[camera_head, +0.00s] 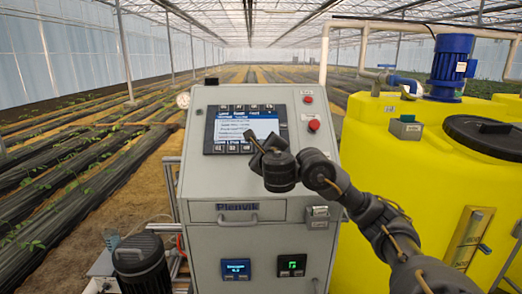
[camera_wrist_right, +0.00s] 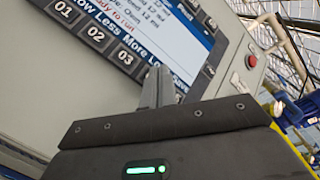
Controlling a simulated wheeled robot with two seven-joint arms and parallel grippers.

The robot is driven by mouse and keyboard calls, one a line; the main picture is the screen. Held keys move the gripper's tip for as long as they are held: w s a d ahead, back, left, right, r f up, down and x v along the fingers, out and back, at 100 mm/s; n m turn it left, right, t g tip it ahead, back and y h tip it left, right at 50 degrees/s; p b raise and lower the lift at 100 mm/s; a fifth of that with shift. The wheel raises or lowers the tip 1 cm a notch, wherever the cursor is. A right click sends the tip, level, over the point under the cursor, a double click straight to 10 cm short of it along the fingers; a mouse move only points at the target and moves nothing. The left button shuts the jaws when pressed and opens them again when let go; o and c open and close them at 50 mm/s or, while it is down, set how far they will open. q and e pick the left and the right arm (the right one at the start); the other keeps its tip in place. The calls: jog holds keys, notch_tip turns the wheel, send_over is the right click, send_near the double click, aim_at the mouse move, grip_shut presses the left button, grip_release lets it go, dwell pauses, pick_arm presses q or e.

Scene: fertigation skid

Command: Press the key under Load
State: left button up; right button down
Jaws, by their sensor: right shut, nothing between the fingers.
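The control panel's screen (camera_head: 245,125) is lit in the head view, with a row of keys along its lower edge. In the right wrist view the screen (camera_wrist_right: 150,30) appears tilted, with the labels Less, More, Load (camera_wrist_right: 160,66) and Save along its edge. Keys 01, 02 and 03 (camera_wrist_right: 125,58) show below the labels. The key under Load is hidden behind my fingers. My right gripper (camera_head: 251,138) is shut and empty, its fingertips in front of the lower right of the screen; they also show in the wrist view (camera_wrist_right: 158,84). Contact cannot be told. My left gripper is out of view.
A red button (camera_head: 313,125) sits right of the screen; it also shows in the wrist view (camera_wrist_right: 251,61). A drawer handle (camera_head: 237,219) and two small displays are lower on the grey cabinet (camera_head: 205,185). A yellow tank (camera_head: 375,140) stands close at right.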

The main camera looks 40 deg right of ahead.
jog(key=shift+w+d+f+b, duration=0.25)
jog(key=shift+f+b, duration=0.2)
jog(key=shift+b, duration=0.15)
dwell(0.7)
jog(key=shift+a+r, duration=0.1)
dwell(0.4)
jog(key=shift+s+a+r+p, duration=0.1)
jog(key=shift+s+r+p, duration=0.2)
jog(key=shift+p, duration=0.6)
jog(key=shift+s+a+r+p, duration=0.1)
jog(key=shift+a+r+p, duration=0.1)
jog(key=shift+p, duration=0.1)
jog(key=s+r+p, duration=0.1)
jog(key=p, duration=0.1)
jog(key=a+r+p, duration=0.1)
jog(key=p, duration=0.1)
jog(key=s+a+r+p, duration=0.1)
jog(key=p, duration=0.2)
jog(key=shift+s+r, duration=0.35)
jog(key=shift+r, duration=0.05)
